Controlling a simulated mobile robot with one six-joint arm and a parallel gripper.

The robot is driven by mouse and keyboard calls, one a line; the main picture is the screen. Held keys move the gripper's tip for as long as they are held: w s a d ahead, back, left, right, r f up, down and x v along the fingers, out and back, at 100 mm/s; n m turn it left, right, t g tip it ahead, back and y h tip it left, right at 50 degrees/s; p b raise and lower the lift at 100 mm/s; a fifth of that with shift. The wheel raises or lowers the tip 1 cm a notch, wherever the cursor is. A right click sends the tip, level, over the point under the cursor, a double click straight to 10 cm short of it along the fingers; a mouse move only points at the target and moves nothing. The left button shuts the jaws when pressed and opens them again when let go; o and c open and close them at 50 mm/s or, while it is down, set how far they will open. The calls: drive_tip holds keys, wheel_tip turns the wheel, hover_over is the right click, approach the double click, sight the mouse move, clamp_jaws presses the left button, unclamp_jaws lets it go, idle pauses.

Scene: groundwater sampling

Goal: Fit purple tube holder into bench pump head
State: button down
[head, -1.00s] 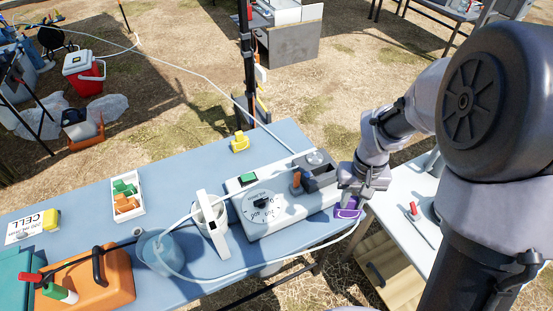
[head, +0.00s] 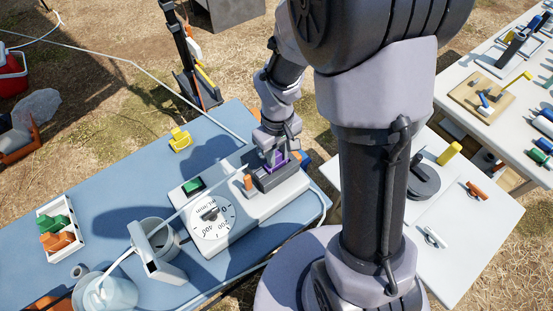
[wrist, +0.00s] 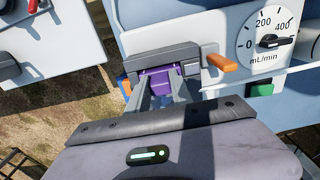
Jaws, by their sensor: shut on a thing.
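The bench pump is a white box (head: 232,213) with a flow dial, and its grey pump head (head: 275,181) is at the right end. In the wrist view the pump head (wrist: 172,55) is a dark grey frame. My gripper (head: 274,162) is over the pump head, fingers pointing down. In the wrist view my gripper (wrist: 163,95) is shut on the purple tube holder (wrist: 158,80). The holder lies at the pump head's opening, between its grey walls. I cannot tell whether it is fully seated. A bit of purple (head: 295,156) shows beside the fingers in the head view.
An orange lever (wrist: 221,62) stands beside the pump head. A pale tube runs along the pump. A yellow piece (head: 180,139) sits on the blue table behind. An orange and blue item lies just right of the pump head. A white side table (head: 470,225) is to the right.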

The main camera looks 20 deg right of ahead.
drive_tip(key=shift+w+f, duration=0.1)
drive_tip(key=shift+f, duration=0.55)
drive_tip(key=shift+r, duration=0.2)
drive_tip(key=c, duration=1.1)
unclamp_jaws()
drive_tip(key=shift+c, duration=0.2)
